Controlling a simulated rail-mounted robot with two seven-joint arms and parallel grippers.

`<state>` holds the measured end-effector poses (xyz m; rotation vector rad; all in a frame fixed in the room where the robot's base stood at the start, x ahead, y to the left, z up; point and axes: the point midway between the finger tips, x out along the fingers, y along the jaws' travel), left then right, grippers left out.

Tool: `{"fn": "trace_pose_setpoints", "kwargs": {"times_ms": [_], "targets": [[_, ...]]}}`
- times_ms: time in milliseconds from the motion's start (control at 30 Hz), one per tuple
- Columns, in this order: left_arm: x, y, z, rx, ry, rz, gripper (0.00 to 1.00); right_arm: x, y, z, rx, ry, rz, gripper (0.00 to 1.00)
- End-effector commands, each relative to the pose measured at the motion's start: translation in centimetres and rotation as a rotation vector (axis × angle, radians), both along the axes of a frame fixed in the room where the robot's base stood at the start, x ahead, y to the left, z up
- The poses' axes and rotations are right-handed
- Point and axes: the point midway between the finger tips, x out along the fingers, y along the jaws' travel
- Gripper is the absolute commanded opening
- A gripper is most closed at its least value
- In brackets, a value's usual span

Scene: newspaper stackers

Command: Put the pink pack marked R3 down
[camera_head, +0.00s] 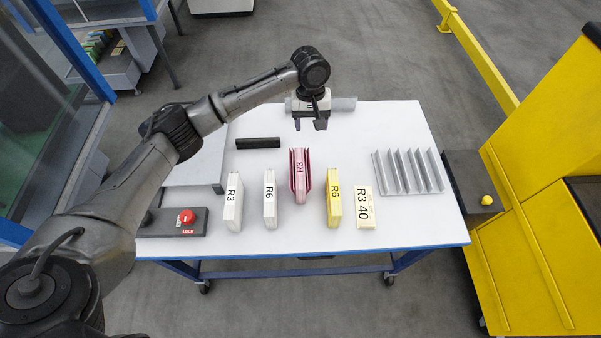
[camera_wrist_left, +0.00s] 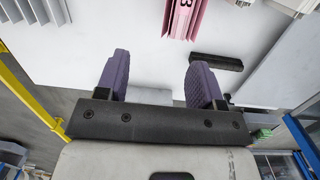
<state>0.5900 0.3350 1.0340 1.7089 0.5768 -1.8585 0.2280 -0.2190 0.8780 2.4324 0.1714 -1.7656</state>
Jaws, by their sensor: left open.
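The pink pack marked R3 (camera_head: 299,188) stands upright on the white table, in the middle of a row of packs. My right gripper is not in view.
White packs R3 (camera_head: 232,203) and R6 (camera_head: 269,202) stand to the left, yellow R6 (camera_head: 334,200) and cream R3 40 (camera_head: 363,207) to the right. A grey slotted rack (camera_head: 408,172), a black bar (camera_head: 258,143) and a red-button box (camera_head: 186,217) are also on the table (camera_head: 385,125).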

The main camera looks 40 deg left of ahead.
Motion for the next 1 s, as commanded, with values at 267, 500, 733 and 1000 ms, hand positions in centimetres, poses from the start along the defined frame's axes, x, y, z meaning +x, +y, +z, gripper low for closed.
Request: {"fn": "trace_pose_setpoints", "kwargs": {"times_ms": [267, 500, 733, 1000], "targets": [[0.1, 1.6, -1.3, -0.108, 0.021, -0.517, 0.62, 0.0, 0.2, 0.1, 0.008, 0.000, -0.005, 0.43], [-0.2, 2.7, -2.2, -0.233, -0.031, -1.073, 0.62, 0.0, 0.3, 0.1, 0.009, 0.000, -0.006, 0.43], [-0.6, 3.4, -2.6, -0.351, -0.140, -1.623, 0.62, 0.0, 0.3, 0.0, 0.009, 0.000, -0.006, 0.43], [-1.0, 3.3, -2.6, -0.454, -0.325, -2.281, 0.62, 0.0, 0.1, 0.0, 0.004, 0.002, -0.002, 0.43]]}}
